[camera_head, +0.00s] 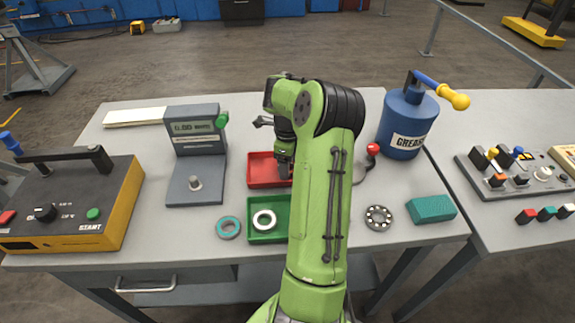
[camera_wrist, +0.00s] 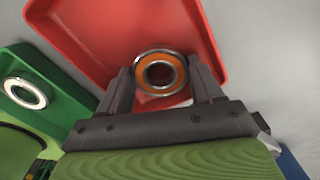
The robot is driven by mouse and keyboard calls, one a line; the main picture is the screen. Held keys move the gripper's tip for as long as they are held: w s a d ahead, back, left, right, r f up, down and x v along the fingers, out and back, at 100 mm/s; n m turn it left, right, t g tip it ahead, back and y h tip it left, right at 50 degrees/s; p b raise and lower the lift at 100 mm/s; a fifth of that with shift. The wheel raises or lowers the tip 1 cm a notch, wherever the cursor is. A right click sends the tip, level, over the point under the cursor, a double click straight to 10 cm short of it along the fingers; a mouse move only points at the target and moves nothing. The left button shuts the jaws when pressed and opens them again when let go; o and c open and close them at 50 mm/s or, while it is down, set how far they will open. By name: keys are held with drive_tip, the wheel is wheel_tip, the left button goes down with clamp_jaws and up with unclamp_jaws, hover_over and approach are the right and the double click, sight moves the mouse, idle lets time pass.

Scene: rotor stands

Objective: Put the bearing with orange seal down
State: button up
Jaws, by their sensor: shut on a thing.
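The bearing with orange seal (camera_wrist: 160,73) shows in the wrist view, a steel ring with an orange face around a dark bore. My gripper (camera_wrist: 162,85) is shut on it, one finger on each side. Gripper and bearing are over the red tray (camera_wrist: 110,30). In the head view the red tray (camera_head: 261,171) lies mid-table, and my arm covers its right part. There the bearing is hidden behind my gripper (camera_head: 285,172). I cannot tell whether the bearing touches the tray floor.
A green tray (camera_head: 255,233) with a white-faced bearing (camera_head: 264,220) sits in front of the red tray. A teal-sealed bearing (camera_head: 228,228) lies left of it. A gauge stand (camera_head: 195,140) stands left, a grease can (camera_head: 406,122) right. An open-caged bearing (camera_head: 378,218) and teal block (camera_head: 431,208) lie front right.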

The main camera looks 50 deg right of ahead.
drive_tip(key=shift+f, duration=0.2)
drive_tip(key=shift+s+a+f+b, duration=0.25)
drive_tip(key=shift+f+b, duration=0.15)
drive_tip(key=shift+b, duration=0.2)
drive_tip(key=o, duration=1.1)
drive_tip(key=shift+f, duration=0.1)
drive_tip(key=r+p, duration=0.1)
drive_tip(key=r, duration=0.3)
drive_tip(key=r+p, duration=0.2)
drive_tip(key=r, duration=0.3)
drive_tip(key=r+p, duration=0.1)
drive_tip(key=r, duration=0.3)
drive_tip(key=shift+w+d+r, duration=0.15)
drive_tip(key=shift+w+r, duration=0.1)
drive_tip(key=shift+r, duration=0.1)
